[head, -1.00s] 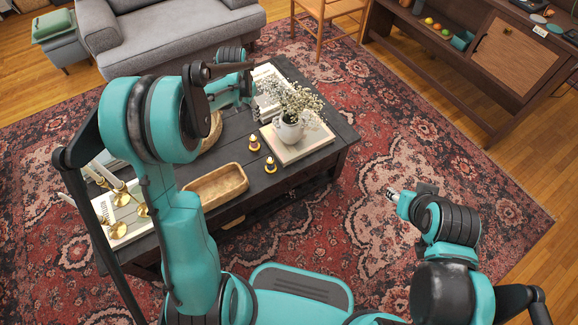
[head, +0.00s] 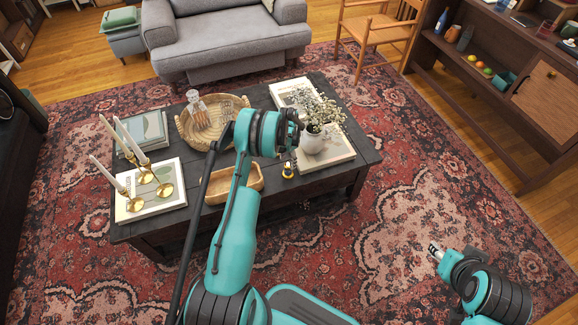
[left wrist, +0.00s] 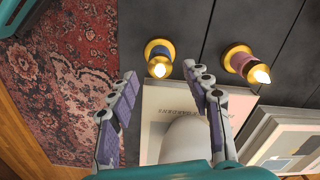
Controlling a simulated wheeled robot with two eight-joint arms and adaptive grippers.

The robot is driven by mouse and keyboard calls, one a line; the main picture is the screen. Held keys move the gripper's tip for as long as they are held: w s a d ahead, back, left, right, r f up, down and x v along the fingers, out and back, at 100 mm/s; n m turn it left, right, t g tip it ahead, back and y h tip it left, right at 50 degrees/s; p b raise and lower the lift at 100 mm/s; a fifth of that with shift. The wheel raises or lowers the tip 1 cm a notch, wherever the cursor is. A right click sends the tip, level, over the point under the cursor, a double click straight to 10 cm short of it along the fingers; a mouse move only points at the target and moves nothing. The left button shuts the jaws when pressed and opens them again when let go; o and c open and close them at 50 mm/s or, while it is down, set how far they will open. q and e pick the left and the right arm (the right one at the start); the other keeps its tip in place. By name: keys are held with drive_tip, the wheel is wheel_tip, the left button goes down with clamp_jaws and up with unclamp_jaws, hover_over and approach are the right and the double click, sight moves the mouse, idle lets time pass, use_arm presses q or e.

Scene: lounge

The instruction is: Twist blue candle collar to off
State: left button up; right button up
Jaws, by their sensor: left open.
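The candle with the blue collar (left wrist: 158,52) stands on the dark table with its tip glowing, on a gold base. It also shows in the head view as the small candle (head: 288,170) near the table's front edge. A second small candle with a dull red-purple collar (left wrist: 240,60) stands to its right in the left wrist view, also glowing. My left gripper (left wrist: 160,72) is open and empty, its fingers pointing toward the blue-collared candle, which lies between and just beyond the fingertips. In the head view my arm hides the second candle. My right gripper (head: 434,249) is over the rug, away from the table.
A white vase of flowers (head: 312,142) stands on a book (head: 338,157) close to the candles. A wooden tray (head: 215,195), a basket (head: 182,128) and candlesticks (head: 165,188) are farther left on the table (head: 355,125). Rug surrounds the table.

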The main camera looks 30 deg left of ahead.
sight(288, 165)
use_arm(q)
drive_tip(key=shift+f+b, duration=0.35)
drive_tip(key=shift+f, duration=1.05)
clamp_jaws()
